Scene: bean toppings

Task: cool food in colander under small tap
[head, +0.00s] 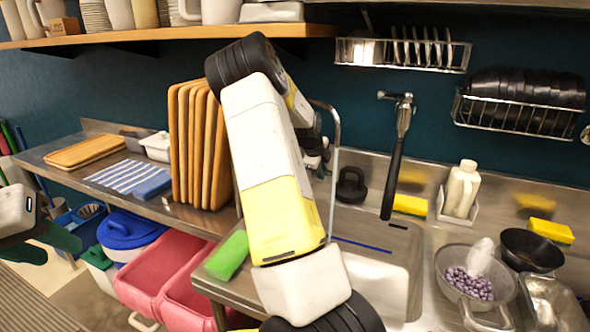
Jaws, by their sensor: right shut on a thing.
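A grey colander (449,263) with purple beans (468,284) stands at the lower right on the steel counter. A whitish, partly see-through shape (481,257) rises from it; I cannot tell what it is. A thin curved metal pipe (334,125), perhaps the small tap, stands behind my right arm. A black-handled spray tap (396,150) hangs at the sink. My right gripper (318,158) is partly hidden behind my own arm, beside the pipe, left of the colander. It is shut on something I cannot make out. My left gripper (42,246) is open and empty at the left edge.
Upright cutting boards (205,145) and a striped cloth (128,177) are on the left counter. A green sponge (228,255) lies at the front edge. A black pan (530,250) and a metal tray (556,305) crowd the colander's right. Pink bins (160,270) stand below.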

